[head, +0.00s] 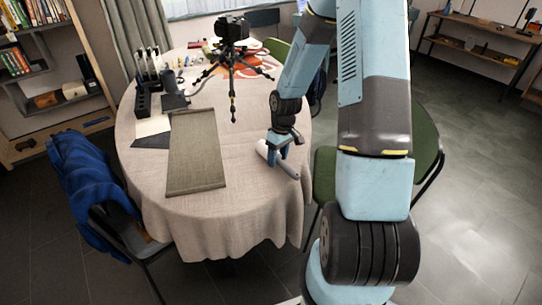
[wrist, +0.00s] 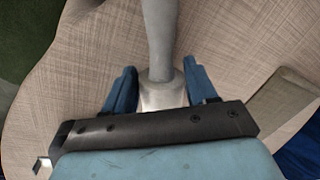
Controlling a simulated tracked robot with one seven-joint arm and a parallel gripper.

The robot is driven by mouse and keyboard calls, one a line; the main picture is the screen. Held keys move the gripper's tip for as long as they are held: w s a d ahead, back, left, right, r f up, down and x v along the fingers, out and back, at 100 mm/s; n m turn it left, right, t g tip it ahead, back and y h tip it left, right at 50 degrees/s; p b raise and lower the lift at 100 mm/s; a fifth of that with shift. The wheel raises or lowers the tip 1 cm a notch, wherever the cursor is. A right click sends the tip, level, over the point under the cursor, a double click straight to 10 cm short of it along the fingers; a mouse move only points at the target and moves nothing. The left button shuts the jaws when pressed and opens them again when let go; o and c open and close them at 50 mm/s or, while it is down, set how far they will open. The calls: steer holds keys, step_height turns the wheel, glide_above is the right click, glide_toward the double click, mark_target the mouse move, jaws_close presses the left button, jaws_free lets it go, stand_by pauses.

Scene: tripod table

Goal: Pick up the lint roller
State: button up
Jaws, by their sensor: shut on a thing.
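The lint roller (head: 283,163) lies at the right part of the round table, near its edge. In the wrist view the lint roller (wrist: 160,45) shows as a pale grey-white cylinder running up from between the fingers to the top edge. My gripper (head: 276,150) is over the roller in the head view, with its fingers pointing down. In the wrist view my gripper (wrist: 160,88) has one blue finger on each side of the roller and is shut on it. The part of the roller nearest the palm is hidden. I cannot tell whether the roller touches the cloth.
The round table (head: 245,210) has a beige cloth. A rolled-out grey-brown mat (head: 195,150) lies left of the gripper. A black tripod with a camera (head: 232,60) stands behind. A black organizer (head: 148,100) is at the left. Chairs (head: 90,185) stand around; the table's front is clear.

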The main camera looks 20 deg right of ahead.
steer(key=c, duration=0.5)
steer(key=shift+r, duration=0.1)
steer(key=shift+r, duration=0.25)
step_height(320, 180, up, 2)
steer(key=shift+r, duration=0.1)
steer(key=s+r, duration=1)
steer(key=s, duration=0.4)
steer(key=shift+a, duration=0.2)
steer(key=shift+r, duration=0.1)
